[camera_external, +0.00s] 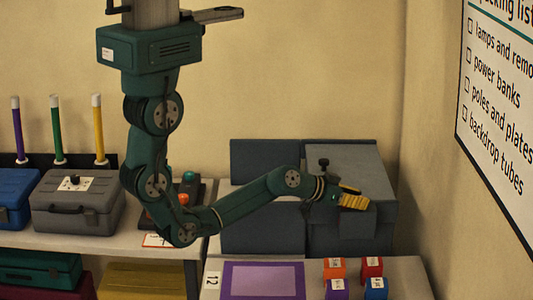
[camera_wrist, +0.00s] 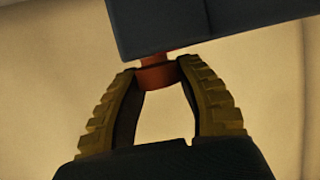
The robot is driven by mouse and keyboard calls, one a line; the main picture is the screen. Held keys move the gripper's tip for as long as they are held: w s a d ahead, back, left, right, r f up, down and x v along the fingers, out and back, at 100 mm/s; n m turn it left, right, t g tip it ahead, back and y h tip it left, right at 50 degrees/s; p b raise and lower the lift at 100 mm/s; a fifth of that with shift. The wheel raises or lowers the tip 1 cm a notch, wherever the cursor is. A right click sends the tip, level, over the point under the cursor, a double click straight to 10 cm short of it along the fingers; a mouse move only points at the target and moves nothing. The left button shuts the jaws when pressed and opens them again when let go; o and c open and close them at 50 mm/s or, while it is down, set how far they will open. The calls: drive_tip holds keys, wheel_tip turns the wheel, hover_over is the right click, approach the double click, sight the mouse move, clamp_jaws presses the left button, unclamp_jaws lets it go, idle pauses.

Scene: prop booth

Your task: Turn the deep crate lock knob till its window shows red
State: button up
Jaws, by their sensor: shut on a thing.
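My gripper (camera_external: 352,197) has yellow ridged fingers and reaches right, in front of the slate-blue crate (camera_external: 372,165) at the back right. In the wrist view my gripper (camera_wrist: 158,72) is shut on a small orange-red round knob (camera_wrist: 158,78), one finger on each side. The knob meets the edge of a dark slate panel (camera_wrist: 210,22) of the crate. The knob is hidden in the external view. The lock window does not show in either view, so its colour cannot be told.
Another slate-blue crate (camera_external: 262,235) stands left of it. In front is a table with a purple-framed mat (camera_external: 233,268) and several small coloured blocks (camera_external: 334,268). A grey case (camera_external: 75,215) and a blue case (camera_external: 12,200) sit on the left bench. A wall board (camera_external: 500,100) hangs right.

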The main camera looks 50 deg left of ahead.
drive_tip(key=shift+f+m+g+h+b, duration=0.4)
drive_tip(key=shift+m+h+b, duration=0.2)
drive_tip(key=shift+b, duration=0.5)
drive_tip(key=shift+r+m+g+h+b, duration=0.15)
drive_tip(key=shift+m+g+h+b, duration=0.25)
drive_tip(key=shift+b, duration=0.35)
drive_tip(key=shift+r, duration=0.1)
drive_tip(key=o, duration=1.2)
drive_tip(key=shift+r, duration=0.1)
drive_tip(key=v, duration=1.2)
drive_tip(key=shift+a, duration=0.15)
